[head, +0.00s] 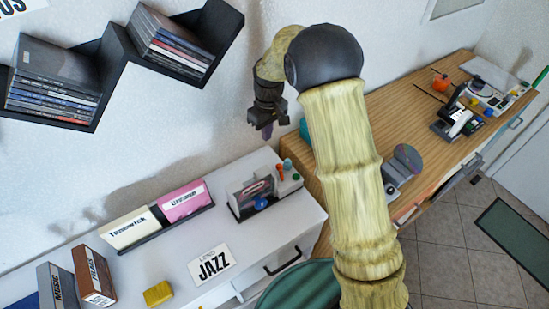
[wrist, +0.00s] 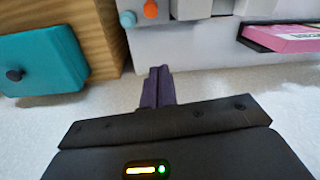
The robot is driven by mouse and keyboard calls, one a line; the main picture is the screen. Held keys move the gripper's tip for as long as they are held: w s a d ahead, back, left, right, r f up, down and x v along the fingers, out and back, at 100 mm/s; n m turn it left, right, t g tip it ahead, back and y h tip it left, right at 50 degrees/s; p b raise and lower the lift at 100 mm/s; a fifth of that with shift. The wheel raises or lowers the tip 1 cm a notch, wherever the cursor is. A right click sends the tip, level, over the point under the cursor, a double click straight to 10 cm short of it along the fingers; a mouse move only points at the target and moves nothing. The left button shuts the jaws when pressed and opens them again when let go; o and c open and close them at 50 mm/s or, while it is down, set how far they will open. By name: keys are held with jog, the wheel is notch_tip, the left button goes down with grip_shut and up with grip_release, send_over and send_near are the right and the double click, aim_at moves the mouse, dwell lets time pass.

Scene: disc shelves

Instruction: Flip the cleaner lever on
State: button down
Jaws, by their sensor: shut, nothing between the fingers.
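A small grey device (head: 240,207) stands at the right end of the white cabinet top, with a red-marked panel and a blue knob (head: 260,203). An orange peg (head: 280,171) and a teal peg (head: 288,164) stand at its back right. I cannot tell for sure which part is the cleaner lever. My gripper (head: 267,130) hangs above and behind the device, near the wall, apart from it. In the wrist view its purple fingers (wrist: 158,88) are together and empty. The teal peg (wrist: 128,18) and orange peg (wrist: 150,9) show beyond them.
A pink card (head: 182,200) and a cream card (head: 132,228) stand in a rack left of the device. A teal box (wrist: 45,60) is on the wrist view's left. A wooden desk (head: 400,105) adjoins on the right. A zigzag CD shelf (head: 120,50) hangs on the wall.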

aim_at(280, 172)
jog(key=s+f+p, duration=0.1)
jog(key=f, duration=0.1)
jog(key=s+d+f+p, duration=0.1)
jog(key=f+p, duration=0.1)
jog(key=f, duration=0.1)
jog(key=s+d+f+p, duration=0.1)
jog(key=f, duration=0.2)
jog(key=shift+d+f+p, duration=0.1)
jog(key=shift+f+p, duration=0.15)
jog(key=shift+p, duration=0.1)
jog(key=shift+f, duration=0.1)
jog(key=shift+b, duration=0.35)
jog(key=shift+s+d+t+y+b, duration=0.2)
jog(key=shift+d+t+y+b, duration=0.3)
jog(key=shift+b, duration=0.6)
